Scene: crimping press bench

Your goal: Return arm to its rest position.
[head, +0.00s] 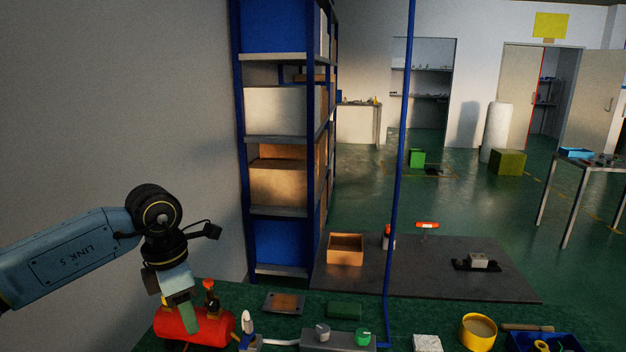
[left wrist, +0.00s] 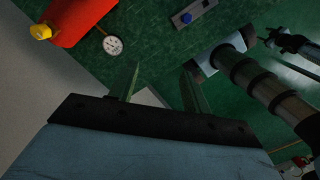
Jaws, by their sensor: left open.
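My left arm comes in from the left in the head view, with its wrist bent downward. My left gripper (head: 182,316) points down above the left end of the green bench, in front of the red cylinder (head: 203,326). In the left wrist view, the two fingers of my left gripper (left wrist: 160,84) stand apart with nothing held between them. The red cylinder (left wrist: 75,22) with its yellow cap and a round gauge (left wrist: 113,45) lies at the upper left there. My right arm and gripper are not in view.
A blue-framed shelf (head: 278,140) with boxes stands behind the bench. A thin blue post (head: 398,180) rises mid-view. An open box (head: 345,250) sits on the dark grey table (head: 430,280). A yellow round container (head: 478,331) and a blue tray (head: 522,342) are at the front right.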

